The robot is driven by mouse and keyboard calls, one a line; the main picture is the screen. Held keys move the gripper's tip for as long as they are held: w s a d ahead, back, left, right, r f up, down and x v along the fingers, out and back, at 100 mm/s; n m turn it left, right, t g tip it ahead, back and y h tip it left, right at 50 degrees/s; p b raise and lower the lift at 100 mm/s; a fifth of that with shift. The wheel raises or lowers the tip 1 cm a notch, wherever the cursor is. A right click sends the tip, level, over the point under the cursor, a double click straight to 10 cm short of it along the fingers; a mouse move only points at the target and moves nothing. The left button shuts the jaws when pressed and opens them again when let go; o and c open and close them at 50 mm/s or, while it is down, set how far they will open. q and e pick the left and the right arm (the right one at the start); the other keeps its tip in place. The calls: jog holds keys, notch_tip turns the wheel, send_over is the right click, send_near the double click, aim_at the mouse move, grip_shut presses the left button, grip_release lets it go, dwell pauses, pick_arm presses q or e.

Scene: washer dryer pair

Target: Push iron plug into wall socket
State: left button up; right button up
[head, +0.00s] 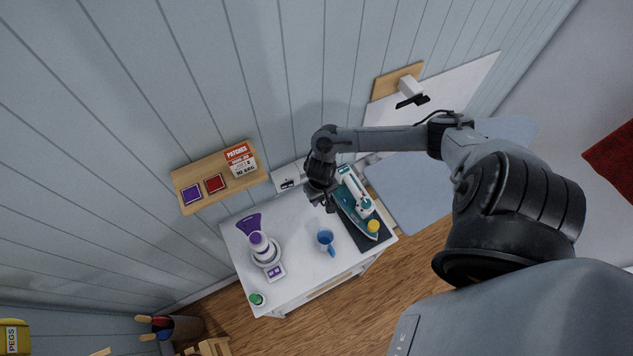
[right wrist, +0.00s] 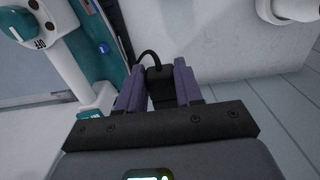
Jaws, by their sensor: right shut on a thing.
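My right gripper (head: 326,204) hangs over the back of the white table beside the iron. In the right wrist view its purple fingers (right wrist: 158,84) are shut on a small black plug (right wrist: 160,90), with a black cord curving up behind it. The teal and white iron (head: 352,197) lies on a dark mat at the table's right; parts of it show at the left of the right wrist view (right wrist: 60,55). A white box with a dark face (head: 287,182), which looks like the wall socket, is on the wall left of the gripper. The plug is apart from it. My left gripper is out of view.
A wooden shelf (head: 205,198) is on the wall at left.

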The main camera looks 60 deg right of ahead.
jog(key=shift+s+a, duration=0.15)
jog(key=shift+a, duration=0.05)
jog(key=shift+w+d+p, duration=0.15)
jog(key=shift+w+p, duration=0.1)
jog(key=shift+p, duration=0.3)
jog(key=shift+w+d, duration=0.7)
jog(key=shift+w, duration=0.2)
jog(key=shift+w+d, duration=0.65)
jog(key=shift+w, duration=0.25)
jog(key=shift+p, duration=0.3)
jog(key=shift+w+d, duration=0.8)
jog(key=shift+w, duration=0.25)
dwell(1.4)
